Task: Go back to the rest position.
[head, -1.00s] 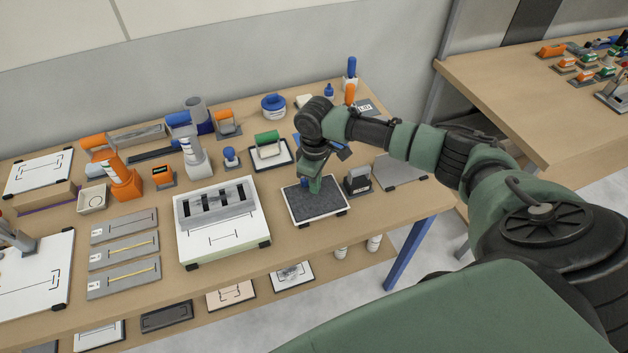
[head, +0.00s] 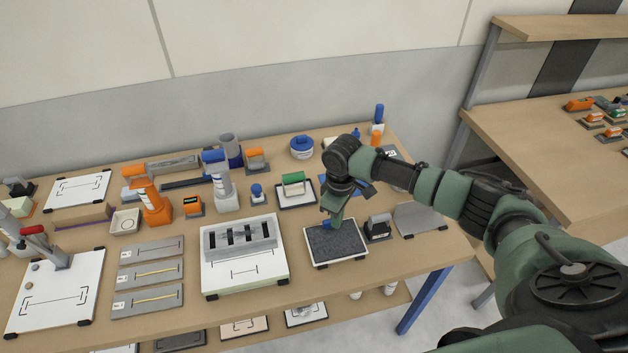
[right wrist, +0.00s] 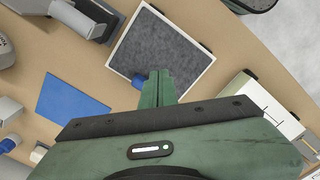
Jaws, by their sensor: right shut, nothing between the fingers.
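My right gripper (head: 333,223) is above the far part of a dark grey pad in a white frame (head: 350,245). In the right wrist view its green fingers (right wrist: 159,86) are together with nothing between them, in front of the pad (right wrist: 165,45). A small blue thing (right wrist: 138,79) shows beside the fingertips. I cannot tell whether the fingers touch it. My left gripper is not in view.
A white block with a slotted grey top (head: 245,270) stands left of the pad. A grey-and-black stamp-like object (head: 378,228) stands close to its right. A blue sheet (right wrist: 72,105) lies nearby. Several tools crowd the table's back. Floor is clear at the front right.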

